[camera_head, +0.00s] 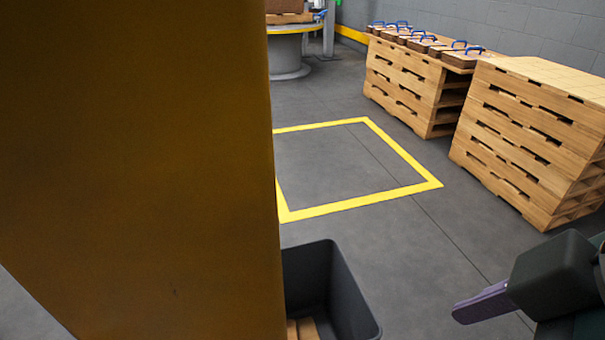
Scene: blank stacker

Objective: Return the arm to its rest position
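My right arm comes in at the lower right edge, with a dark gripper body and a purple finger part (487,303) pointing left. It hangs over the grey floor and touches nothing that I can see. I see no object at its tip, but I cannot tell whether the fingers are open or shut. My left gripper is not in view. A broad yellow-brown surface (140,150) close to the camera hides the left part of the view.
A dark open bin (352,300) with wooden pieces (303,328) inside stands at the bottom centre. A yellow square (400,193) marks clear floor. Two pallet stacks (408,88) (525,145) stand at the right; the farther bears several blue-handled blocks (420,42). A round yellow-rimmed table (288,45) stands behind.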

